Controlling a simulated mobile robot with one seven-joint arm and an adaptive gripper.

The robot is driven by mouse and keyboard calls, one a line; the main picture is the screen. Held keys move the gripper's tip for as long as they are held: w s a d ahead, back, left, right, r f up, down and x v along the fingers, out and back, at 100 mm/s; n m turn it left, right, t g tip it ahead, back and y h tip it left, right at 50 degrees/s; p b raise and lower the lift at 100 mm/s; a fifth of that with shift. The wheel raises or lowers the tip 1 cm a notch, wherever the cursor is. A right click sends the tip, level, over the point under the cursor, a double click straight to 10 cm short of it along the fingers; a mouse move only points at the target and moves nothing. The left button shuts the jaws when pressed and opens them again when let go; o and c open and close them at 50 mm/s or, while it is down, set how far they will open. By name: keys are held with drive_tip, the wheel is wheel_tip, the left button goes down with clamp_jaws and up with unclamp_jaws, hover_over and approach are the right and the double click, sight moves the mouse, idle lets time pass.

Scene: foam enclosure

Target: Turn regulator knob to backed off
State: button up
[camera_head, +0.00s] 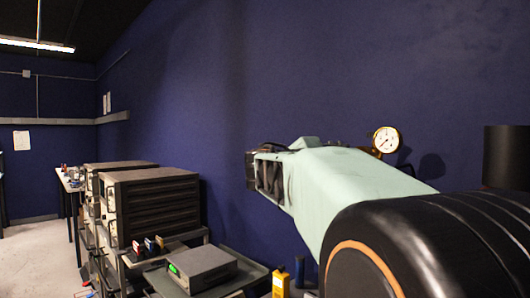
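A round gauge (386,139) with a white face and brass rim stands out from the blue wall at the right, just above my pale green arm link. It appears to belong to the regulator. The regulator body and its knob are hidden behind my arm, so the knob's position cannot be seen. My arm reaches in from the lower right toward the left. A dark part (265,171) shows at its far left end. I cannot make out gripper fingers there or whether they hold anything.
Rack instruments (150,205) stand stacked at the left. A grey box with a green display (201,268) sits on a dark tray at the bottom. A yellow item (281,284) stands right of it. A table (70,183) is farther back. The upper wall area is clear.

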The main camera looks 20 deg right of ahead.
drive_tip(key=shift+r+n+p, duration=0.1)
drive_tip(key=shift+n+p, duration=0.5)
drive_tip(key=shift+n, duration=0.5)
drive_tip(key=o, duration=1.2)
drive_tip(key=shift+c, duration=0.2)
wheel_tip(320, 180, up, 10)
